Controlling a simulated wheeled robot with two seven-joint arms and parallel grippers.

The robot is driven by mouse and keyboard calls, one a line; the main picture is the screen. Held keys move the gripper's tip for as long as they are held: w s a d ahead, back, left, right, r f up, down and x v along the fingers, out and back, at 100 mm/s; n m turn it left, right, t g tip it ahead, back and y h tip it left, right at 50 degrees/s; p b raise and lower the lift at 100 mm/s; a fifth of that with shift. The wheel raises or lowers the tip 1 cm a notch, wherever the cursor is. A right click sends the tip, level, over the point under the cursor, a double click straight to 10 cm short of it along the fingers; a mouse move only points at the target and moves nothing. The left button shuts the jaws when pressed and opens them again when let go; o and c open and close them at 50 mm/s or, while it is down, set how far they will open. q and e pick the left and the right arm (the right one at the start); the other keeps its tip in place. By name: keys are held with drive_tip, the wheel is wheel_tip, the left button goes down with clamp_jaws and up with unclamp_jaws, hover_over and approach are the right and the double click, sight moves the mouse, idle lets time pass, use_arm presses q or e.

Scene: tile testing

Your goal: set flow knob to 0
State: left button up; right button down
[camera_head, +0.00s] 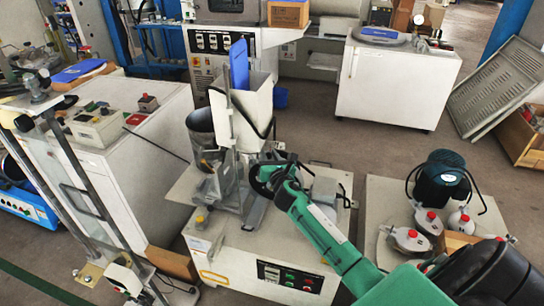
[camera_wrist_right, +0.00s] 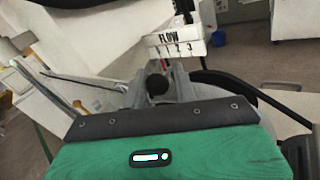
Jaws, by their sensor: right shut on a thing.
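The flow knob (camera_wrist_right: 157,84) is a dark round knob between the grey fingers of my right gripper (camera_wrist_right: 158,90) in the right wrist view. The fingers are shut on it. Behind it stands a white scale plate (camera_wrist_right: 178,42) reading FLOW, with the numbers 1, 2 and 3 legible. Its left part is unclear, and I cannot tell which number the knob points to. In the head view my right gripper (camera_head: 262,176) reaches to the right side of the machine with the white hopper (camera_head: 241,108), and the knob is hidden there. My left gripper is not in view.
The machine's base (camera_head: 262,248) has a front panel with buttons. A blue piece (camera_head: 239,64) stands in the hopper. A white cabinet with a control box (camera_head: 96,124) is on the left. A dark green-black device (camera_head: 441,180) and several red-capped containers stand on the right table (camera_head: 386,196).

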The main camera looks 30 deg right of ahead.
drive_tip(key=c, duration=1.5)
unclamp_jaws()
drive_tip(key=shift+w+a+r, duration=0.1)
drive_tip(key=shift+a+r, duration=0.05)
drive_tip(key=shift+a, duration=0.1)
drive_tip(key=shift+o, duration=1.1)
drive_tip(key=shift+w+a, duration=0.1)
drive_tip(key=shift+s+d+f, duration=0.2)
drive_tip(key=shift+s+d, duration=0.05)
drive_tip(key=d+v, duration=0.1)
drive_tip(key=v, duration=1.4)
drive_tip(key=s+a+f+m+g+p, duration=0.1)
drive_tip(key=s+a+f+m+g, duration=0.1)
drive_tip(key=f+m, duration=0.3)
drive_tip(key=s+a+f+m+g+y+p, duration=0.1)
drive_tip(key=s+f+m+g, duration=0.1)
drive_tip(key=s+f+m, duration=0.2)
drive_tip(key=s+a+f+m+g+p, duration=0.2)
drive_tip(key=s+f+m+g, duration=0.1)
drive_tip(key=f+m, duration=0.3)
drive_tip(key=shift+s+a+f+y, duration=0.3)
drive_tip(key=shift+s+f, duration=0.1)
drive_tip(key=shift+f, duration=0.55)
